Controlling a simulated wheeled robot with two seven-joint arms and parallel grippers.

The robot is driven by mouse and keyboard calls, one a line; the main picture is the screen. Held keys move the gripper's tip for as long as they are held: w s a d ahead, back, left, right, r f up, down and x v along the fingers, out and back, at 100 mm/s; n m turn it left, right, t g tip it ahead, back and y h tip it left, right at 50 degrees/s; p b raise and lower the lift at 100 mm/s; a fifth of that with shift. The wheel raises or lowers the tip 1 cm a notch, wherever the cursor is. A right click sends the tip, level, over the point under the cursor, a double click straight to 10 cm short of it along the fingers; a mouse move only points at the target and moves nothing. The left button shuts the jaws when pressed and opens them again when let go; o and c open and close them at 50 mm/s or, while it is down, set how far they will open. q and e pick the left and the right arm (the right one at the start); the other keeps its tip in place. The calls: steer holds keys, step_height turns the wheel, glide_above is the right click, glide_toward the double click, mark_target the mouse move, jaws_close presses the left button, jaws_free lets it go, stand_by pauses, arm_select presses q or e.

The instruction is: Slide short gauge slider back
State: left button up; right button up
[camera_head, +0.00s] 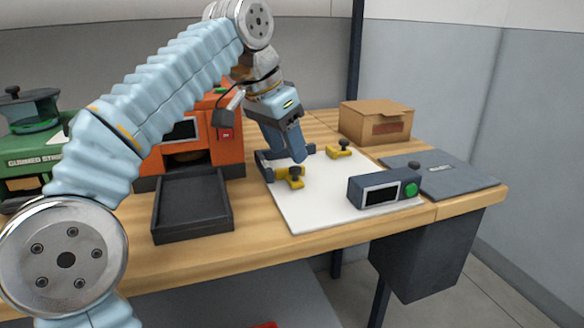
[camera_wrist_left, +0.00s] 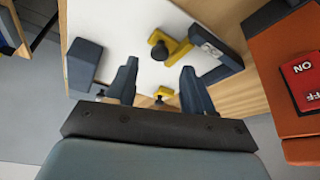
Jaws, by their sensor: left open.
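Two yellow gauge sliders with black knobs are on a white board (camera_head: 320,205). The nearer slider (camera_head: 283,174) lies beside a dark gauge bar (camera_head: 264,167); the farther slider (camera_head: 340,152) is to its right and back. I cannot tell which is the short one. My left gripper (camera_head: 297,155) points down over the board, behind the nearer slider, and hides part of the bar. In the left wrist view its fingers (camera_wrist_left: 158,85) are apart with nothing gripped. One yellow slider (camera_wrist_left: 163,92) shows between them, another (camera_wrist_left: 178,50) beyond, beside the bar (camera_wrist_left: 214,48). My right gripper is out of view.
A dark meter with a green button (camera_head: 385,188) stands on the board's right part. A grey pad (camera_head: 450,178) and a cardboard box (camera_head: 375,122) are to the right. An orange machine (camera_head: 226,150) and an empty black tray (camera_head: 190,205) are to the left.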

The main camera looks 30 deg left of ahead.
mark_target(295, 168)
arm_select(q)
steer(key=x, duration=0.4)
steer(key=shift+b, duration=0.35)
jaws_close()
